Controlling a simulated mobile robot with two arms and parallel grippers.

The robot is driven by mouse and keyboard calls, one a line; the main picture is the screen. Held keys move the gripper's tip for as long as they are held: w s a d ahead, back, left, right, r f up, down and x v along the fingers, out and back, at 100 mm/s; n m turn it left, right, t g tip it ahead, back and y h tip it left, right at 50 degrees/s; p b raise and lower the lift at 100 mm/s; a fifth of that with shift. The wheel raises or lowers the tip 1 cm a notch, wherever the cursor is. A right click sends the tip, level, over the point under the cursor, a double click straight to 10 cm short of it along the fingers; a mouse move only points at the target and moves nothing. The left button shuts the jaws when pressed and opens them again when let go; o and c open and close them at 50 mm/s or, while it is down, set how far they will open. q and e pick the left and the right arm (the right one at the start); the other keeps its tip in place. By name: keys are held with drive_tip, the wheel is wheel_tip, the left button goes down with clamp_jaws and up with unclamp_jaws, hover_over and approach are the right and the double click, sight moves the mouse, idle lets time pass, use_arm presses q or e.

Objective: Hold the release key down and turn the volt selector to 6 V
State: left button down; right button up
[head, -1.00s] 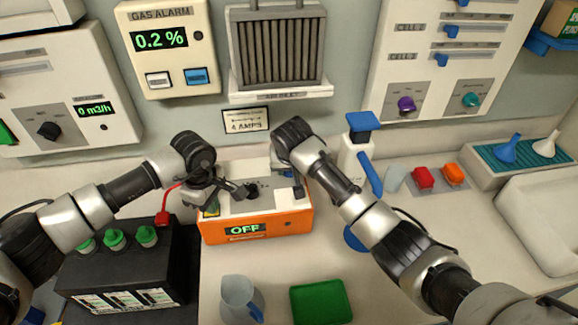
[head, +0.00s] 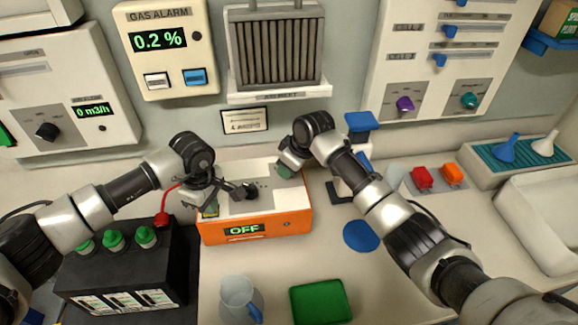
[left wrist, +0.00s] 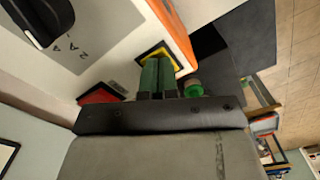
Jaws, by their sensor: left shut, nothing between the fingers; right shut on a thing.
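The charger (head: 270,228) is an orange box with a pale top and a green OFF display. A black knob (head: 250,191) stands on its top; it also shows in the left wrist view (left wrist: 38,22) with marks beside it. My left gripper (head: 208,203) is shut and empty over the charger's left front. In the left wrist view its green fingertips (left wrist: 160,68) meet a yellow-and-black framed spot (left wrist: 158,55); I cannot tell how far anything there is pressed. My right gripper (head: 287,171) is shut at the top's back right corner, on something I cannot make out. The 6 V mark is not readable.
A black battery (head: 125,265) with green caps stands left of the charger. A clear jug (head: 238,298) and a green tray (head: 320,302) are in front.

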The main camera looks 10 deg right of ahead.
drive_tip(key=shift+n+g, duration=0.4)
drive_tip(key=shift+n, duration=0.7)
drive_tip(key=o, duration=0.9)
